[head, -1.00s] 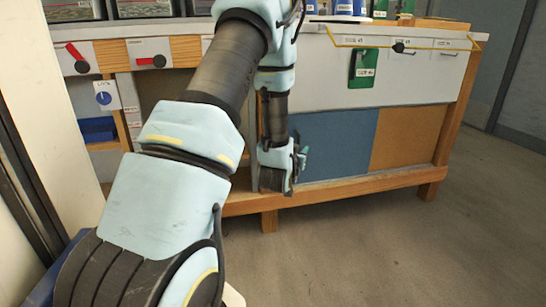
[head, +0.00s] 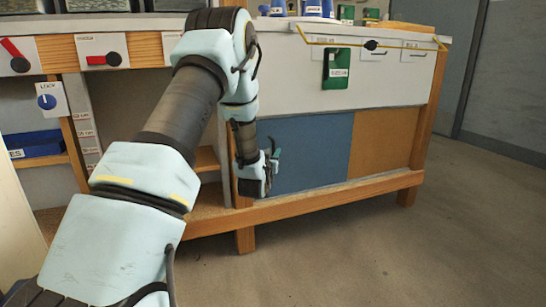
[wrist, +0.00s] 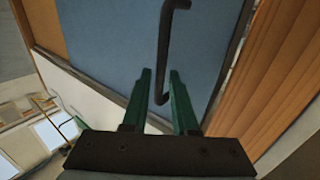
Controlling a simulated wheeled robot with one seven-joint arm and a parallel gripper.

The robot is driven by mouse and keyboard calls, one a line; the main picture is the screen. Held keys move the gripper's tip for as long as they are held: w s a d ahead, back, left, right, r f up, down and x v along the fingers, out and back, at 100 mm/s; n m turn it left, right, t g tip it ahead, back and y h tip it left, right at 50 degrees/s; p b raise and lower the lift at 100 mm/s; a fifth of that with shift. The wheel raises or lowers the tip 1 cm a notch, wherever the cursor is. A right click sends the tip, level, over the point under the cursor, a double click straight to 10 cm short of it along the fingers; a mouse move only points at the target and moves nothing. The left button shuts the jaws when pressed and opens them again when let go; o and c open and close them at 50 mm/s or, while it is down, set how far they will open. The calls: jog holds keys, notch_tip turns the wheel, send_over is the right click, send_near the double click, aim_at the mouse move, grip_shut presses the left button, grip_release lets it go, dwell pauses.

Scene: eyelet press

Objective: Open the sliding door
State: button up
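The sliding door is a blue panel (head: 312,150) in the front of a wooden cabinet, beside a brown panel (head: 385,140). In the wrist view the blue panel (wrist: 110,45) fills the upper middle and carries a dark bar handle (wrist: 164,45). My gripper (head: 273,152) is low in front of the blue panel's left edge. In the wrist view its green fingers (wrist: 160,78) are apart, one on each side of the handle's lower end. I cannot tell whether either finger touches the handle.
Open shelves (head: 207,160) lie left of the blue panel. A white drawer front (head: 290,85) with a green tag (head: 337,68) is above it. A red-lever switch (head: 18,60) and a blue knob (head: 47,101) are at the left. The floor (head: 370,255) in front is clear.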

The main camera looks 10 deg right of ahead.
jog(key=shift+w+d, duration=0.3)
jog(key=shift+w, duration=0.25)
grip_shut()
dwell(1.1)
